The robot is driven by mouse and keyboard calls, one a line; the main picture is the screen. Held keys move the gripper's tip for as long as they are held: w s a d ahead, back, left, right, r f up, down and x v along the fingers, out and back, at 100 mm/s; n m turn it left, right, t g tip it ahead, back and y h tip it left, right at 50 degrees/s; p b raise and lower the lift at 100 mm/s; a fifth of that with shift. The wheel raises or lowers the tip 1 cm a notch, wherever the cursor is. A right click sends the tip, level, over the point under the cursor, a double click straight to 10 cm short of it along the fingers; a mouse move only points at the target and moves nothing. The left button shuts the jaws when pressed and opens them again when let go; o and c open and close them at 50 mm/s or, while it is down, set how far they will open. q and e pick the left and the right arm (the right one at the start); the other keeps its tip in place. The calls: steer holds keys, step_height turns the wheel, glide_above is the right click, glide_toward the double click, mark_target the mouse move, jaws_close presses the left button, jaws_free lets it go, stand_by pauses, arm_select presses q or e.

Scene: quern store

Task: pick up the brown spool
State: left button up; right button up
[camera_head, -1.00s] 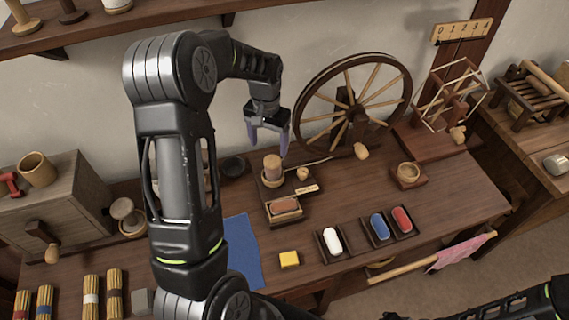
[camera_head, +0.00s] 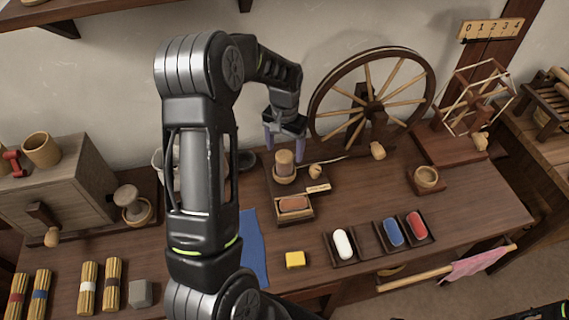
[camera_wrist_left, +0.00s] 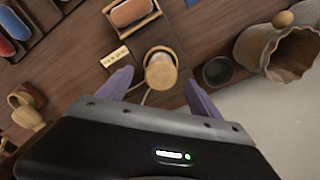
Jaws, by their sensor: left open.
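A brown, rounded spool (camera_head: 293,203) lies in a small wooden tray on the workbench; it also shows at the top of the left wrist view (camera_wrist_left: 130,11). Just behind it, an upright tan-brown cylinder (camera_head: 284,163) stands in a round cup on a dark base, with a small label beside it. My left gripper (camera_head: 284,149) is open above and around this cylinder, with its purple fingers apart. In the left wrist view the cylinder (camera_wrist_left: 160,73) sits between the two fingertips; contact cannot be told.
A spinning wheel (camera_head: 373,107) stands close right of the left gripper. White (camera_head: 343,243), blue (camera_head: 393,232) and red (camera_head: 417,225) spools lie in trays at the front right. A yellow block (camera_head: 295,259) and blue cloth (camera_head: 252,250) lie in front. A dark round dish (camera_wrist_left: 217,70) is near the cylinder.

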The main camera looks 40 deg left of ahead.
mark_target(284, 155)
arm_select(q)
steer(key=shift+f, duration=0.25)
steer(key=shift+a+f+p, duration=0.1)
steer(key=shift+f+p, duration=0.7)
steer(key=shift+f, duration=1.85)
steer(key=c, duration=1.5)
